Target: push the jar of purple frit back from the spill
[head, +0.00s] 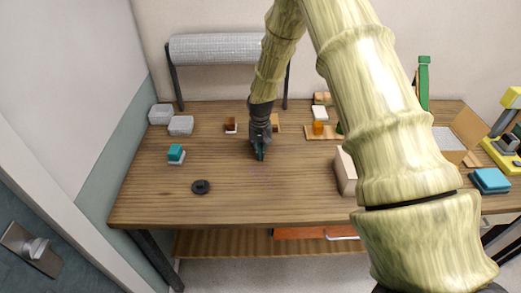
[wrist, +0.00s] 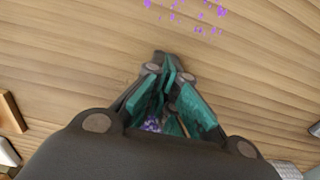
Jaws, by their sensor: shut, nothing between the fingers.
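My gripper (head: 260,156) points down close to the tabletop near the middle of the table, its teal fingers shut and empty. The fingers (wrist: 165,82) also show in the wrist view. A small patch of purple, seemingly the jar of purple frit (wrist: 152,124), shows through the gap between the finger parts; the rest of it is hidden by the gripper. I cannot tell whether the fingers touch it. The spill of purple specks (wrist: 188,14) lies on the bare wood at the top of the wrist view, apart from the fingertips. In the head view it is only faint, just in front of the gripper.
A brown-and-white block (head: 231,125) stands left of my gripper. A black ring (head: 201,187) and a teal-topped container (head: 176,154) are farther left. A wooden rack with an amber piece (head: 318,128) and a pale box (head: 346,171) are right. The front middle is clear.

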